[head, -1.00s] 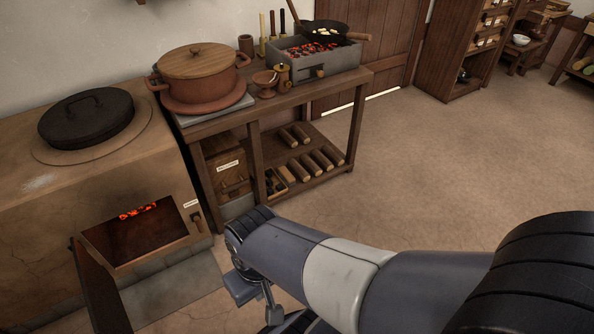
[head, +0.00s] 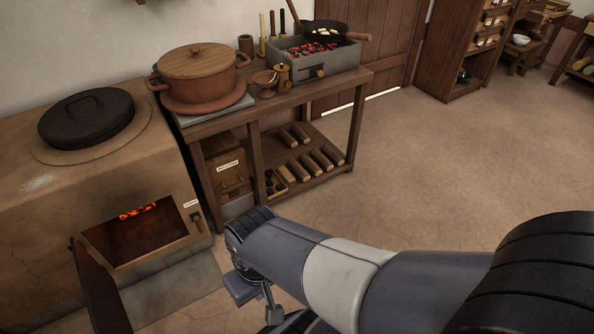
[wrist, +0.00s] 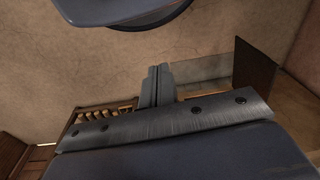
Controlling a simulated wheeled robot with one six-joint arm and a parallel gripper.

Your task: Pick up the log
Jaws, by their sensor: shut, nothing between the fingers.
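Several short logs (head: 322,160) lie side by side on the lower shelf of the wooden table, with a shorter pair behind them. In the wrist view, what look like the log ends (wrist: 92,115) show small at the left, partly hidden behind the metal bar of my wrist. My gripper (wrist: 157,72) shows in the wrist view with its two grey fingers together and nothing between them. It is apart from the logs. In the head view my arm reaches down in front of the table, and I cannot make out the fingertips there.
A clay stove (head: 50,190) with glowing embers and an open door (head: 98,285) stands at the left. The wooden table (head: 268,118) carries a lidded pot (head: 198,75) and a brazier (head: 318,68). Its posts flank the shelf. The floor (head: 450,150) to the right is clear.

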